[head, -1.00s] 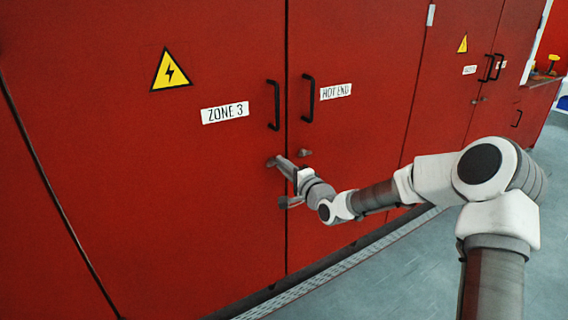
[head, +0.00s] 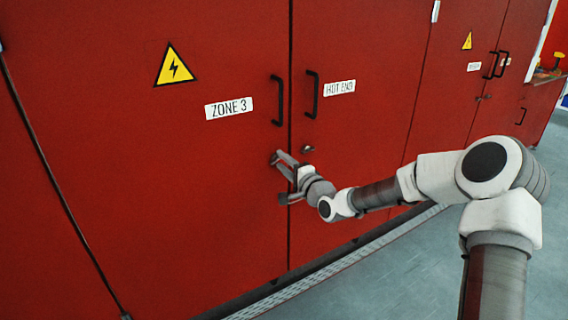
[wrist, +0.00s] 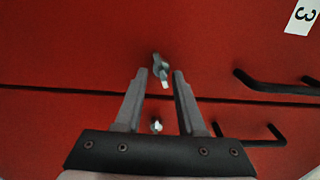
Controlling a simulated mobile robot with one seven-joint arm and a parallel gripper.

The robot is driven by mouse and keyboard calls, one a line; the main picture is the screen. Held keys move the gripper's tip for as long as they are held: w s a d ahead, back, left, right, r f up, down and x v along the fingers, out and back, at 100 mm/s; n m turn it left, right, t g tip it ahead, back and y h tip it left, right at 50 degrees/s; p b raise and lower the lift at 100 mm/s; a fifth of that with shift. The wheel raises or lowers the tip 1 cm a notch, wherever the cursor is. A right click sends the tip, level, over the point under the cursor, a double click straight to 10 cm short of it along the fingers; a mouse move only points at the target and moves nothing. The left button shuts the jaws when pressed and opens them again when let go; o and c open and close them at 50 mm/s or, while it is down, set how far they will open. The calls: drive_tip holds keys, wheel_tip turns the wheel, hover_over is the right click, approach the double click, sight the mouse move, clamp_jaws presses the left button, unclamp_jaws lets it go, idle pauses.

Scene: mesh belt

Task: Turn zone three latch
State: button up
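The zone three latch is a small grey turn-piece on the red ZONE 3 door (head: 180,130), low beside the door seam. In the wrist view the latch (wrist: 160,68) lies just ahead of and between the fingertips, its pale end tilted slightly toward my gripper. My gripper (wrist: 161,75) is open, with a gap on both sides of the latch; I see no clear contact. In the head view my gripper (head: 281,158) reaches the door from the right, and its fingers largely hide the latch.
A second latch (head: 307,149) sits on the HOT END door (head: 370,80), right of the seam. Black pull handles (head: 277,100) and (head: 313,94) stand out above the latches. A floor grating (head: 330,270) runs along the cabinet base; the grey floor at right is clear.

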drive_tip(key=shift+s+d, duration=0.2)
drive_tip(key=shift+d, duration=0.1)
drive_tip(key=p+v, duration=0.1)
drive_tip(key=v, duration=1.5)
drive_tip(key=shift+s+d, duration=0.15)
drive_tip(key=shift+s, duration=0.2)
